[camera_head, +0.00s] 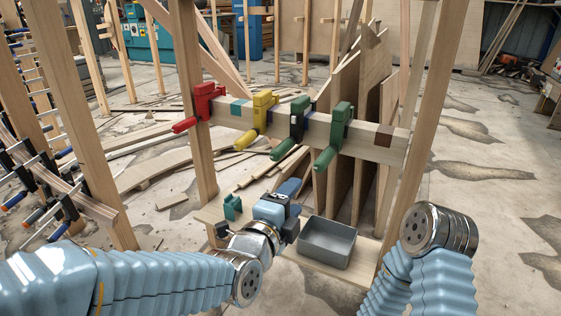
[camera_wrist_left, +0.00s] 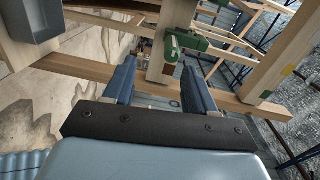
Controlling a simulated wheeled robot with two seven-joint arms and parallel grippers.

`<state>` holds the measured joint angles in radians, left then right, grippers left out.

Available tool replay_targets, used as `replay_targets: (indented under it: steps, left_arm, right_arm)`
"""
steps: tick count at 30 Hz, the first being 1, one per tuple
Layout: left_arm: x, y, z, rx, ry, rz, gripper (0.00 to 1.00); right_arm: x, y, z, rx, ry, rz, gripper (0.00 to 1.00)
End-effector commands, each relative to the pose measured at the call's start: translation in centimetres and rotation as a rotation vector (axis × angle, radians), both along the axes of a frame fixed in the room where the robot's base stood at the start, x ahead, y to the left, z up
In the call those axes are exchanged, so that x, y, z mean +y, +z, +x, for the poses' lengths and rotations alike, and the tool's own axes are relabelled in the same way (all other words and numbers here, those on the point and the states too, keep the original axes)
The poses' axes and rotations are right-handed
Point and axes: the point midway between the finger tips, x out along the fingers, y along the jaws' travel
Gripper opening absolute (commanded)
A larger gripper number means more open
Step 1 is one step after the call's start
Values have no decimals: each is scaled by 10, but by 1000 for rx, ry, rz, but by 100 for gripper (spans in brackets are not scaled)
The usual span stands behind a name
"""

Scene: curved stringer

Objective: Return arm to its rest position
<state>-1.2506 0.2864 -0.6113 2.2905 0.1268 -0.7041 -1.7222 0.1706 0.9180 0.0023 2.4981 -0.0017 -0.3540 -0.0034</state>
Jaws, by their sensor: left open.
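My left arm (camera_head: 150,280) comes in from the lower left in the head view. Its gripper (camera_head: 288,203) is above the low wooden shelf, between a small teal clamp (camera_head: 232,207) and a grey bin (camera_head: 328,250). In the left wrist view the two blue fingers (camera_wrist_left: 158,88) are apart with nothing held between them. A green clamp (camera_wrist_left: 185,42) shows beyond the fingers in that view, not touching them. My right arm (camera_head: 440,265) shows at the lower right, bent at a metal joint; its gripper is out of view.
Red (camera_head: 203,103), yellow (camera_head: 260,112) and two green clamps (camera_head: 338,128) hang on a horizontal beam (camera_head: 365,137) between upright posts. A clamp rack (camera_head: 50,180) stands at left. Plywood sheets (camera_head: 350,110) lean behind the beam. Open floor (camera_head: 480,190) lies to the right.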

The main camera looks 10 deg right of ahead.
Motion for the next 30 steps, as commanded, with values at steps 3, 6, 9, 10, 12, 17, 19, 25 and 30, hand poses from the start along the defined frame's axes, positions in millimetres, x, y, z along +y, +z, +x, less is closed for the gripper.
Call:
replay_targets:
  steps: [3,6,9,10,12,17,19,25,30]
  left_arm:
    - [28,-59,23,224,84,-52,56]
    - [64,-134,33,503,209,-155,56]
    - [106,-212,24,803,381,-297,56]
    - [118,-234,17,892,441,-345,56]
    - [146,-284,-7,1101,598,-474,56]
    - [188,-368,-86,1520,999,-805,56]
    - [195,-386,-117,1647,1151,-933,56]
    - [195,-406,-166,1829,1402,-1141,56]
    - [195,-408,-169,1839,1420,-1155,56]
  right_arm:
    - [1,13,0,0,2,1,43]
    - [3,24,-1,1,5,3,43]
    - [4,34,-2,2,7,5,43]
    - [5,37,-2,1,8,5,43]
    - [6,45,-2,3,10,6,43]
    - [8,59,-4,4,15,10,43]
    - [9,64,-4,4,16,11,43]
    - [10,69,-4,4,18,12,43]
    - [10,69,-4,4,18,12,43]
